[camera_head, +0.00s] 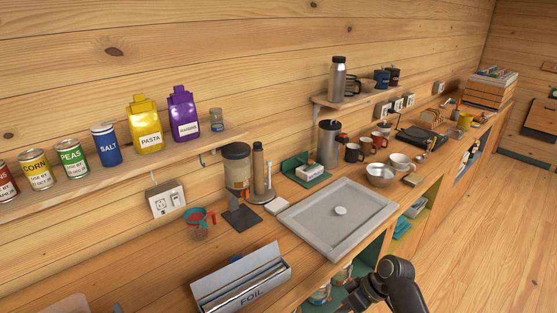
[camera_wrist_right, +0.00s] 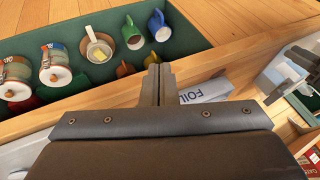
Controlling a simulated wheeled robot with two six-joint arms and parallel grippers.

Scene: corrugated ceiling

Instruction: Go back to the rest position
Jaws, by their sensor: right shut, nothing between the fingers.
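My right gripper (camera_wrist_right: 158,84) shows in the right wrist view with its two fingers together and nothing between them. Its fingertips appear over the wooden edge between a green-lined compartment and the foil box (camera_wrist_right: 205,91). In the head view, my dark right arm (camera_head: 398,285) comes in at the bottom, right of centre, in front of the counter edge. My left gripper and left arm are not in view.
The green compartment (camera_wrist_right: 190,42) holds mugs and jars. Open floor (camera_head: 490,245) lies at the right.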

